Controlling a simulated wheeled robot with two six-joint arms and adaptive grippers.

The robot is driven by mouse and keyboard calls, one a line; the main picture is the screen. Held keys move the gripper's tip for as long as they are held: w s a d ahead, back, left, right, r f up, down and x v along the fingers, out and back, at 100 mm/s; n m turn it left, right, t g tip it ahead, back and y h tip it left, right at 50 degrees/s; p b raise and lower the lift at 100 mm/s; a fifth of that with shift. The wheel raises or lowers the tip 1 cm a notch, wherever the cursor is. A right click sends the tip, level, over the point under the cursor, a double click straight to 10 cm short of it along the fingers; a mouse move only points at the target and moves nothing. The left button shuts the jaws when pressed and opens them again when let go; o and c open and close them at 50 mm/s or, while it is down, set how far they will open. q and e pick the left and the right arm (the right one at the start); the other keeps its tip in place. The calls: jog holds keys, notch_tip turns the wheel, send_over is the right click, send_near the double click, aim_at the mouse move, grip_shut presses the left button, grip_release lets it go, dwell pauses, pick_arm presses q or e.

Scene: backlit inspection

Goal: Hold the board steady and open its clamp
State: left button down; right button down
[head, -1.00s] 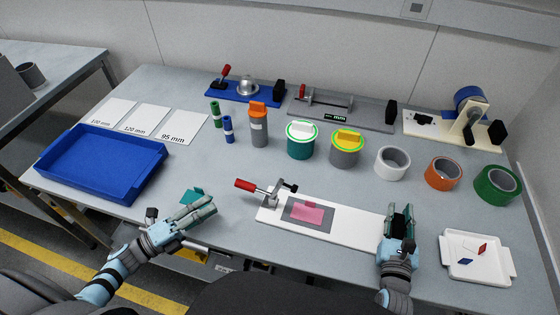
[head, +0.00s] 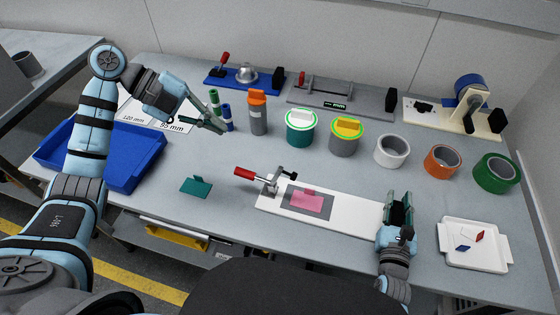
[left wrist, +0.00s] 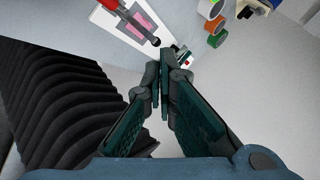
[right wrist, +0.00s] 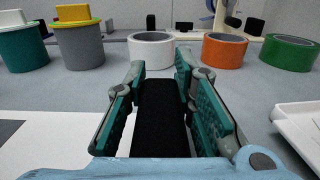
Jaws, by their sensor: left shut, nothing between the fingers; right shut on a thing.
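The white board (head: 345,218) lies at the table's front, with a pink plate (head: 306,200) on a grey patch. At its left end stands the clamp (head: 270,184), whose red handle (head: 246,174) points left; I cannot tell whether it presses on the plate. The board and red handle (left wrist: 109,4) also show at the top of the left wrist view. My right gripper (head: 398,205) is shut on a black block (right wrist: 160,115) at the board's right end. My left gripper (head: 222,129) is shut and empty, raised behind and left of the clamp, near the blue cylinder (head: 227,117).
A teal piece (head: 196,186) lies left of the clamp. A blue tray (head: 135,176) is further left, partly behind my left arm. Cans and tape rolls, including a white roll (head: 391,151), stand behind the board. A white tray (head: 472,259) is at right.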

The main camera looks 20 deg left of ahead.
jog(key=shift+f, duration=0.1)
pick_arm(q)
jog(key=d+f+n+y, duration=0.1)
jog(key=f+n, duration=0.2)
jog(key=f, duration=0.4)
jog(key=d+f+n+g, duration=0.1)
jog(key=d+f+n, duration=0.1)
jog(key=f+n, duration=0.2)
notch_tip(320, 180, down, 3)
jog(key=shift+w+d+f+y, duration=0.1)
jog(key=shift+w+d+y, duration=0.05)
jog(key=shift+d+y, duration=0.2)
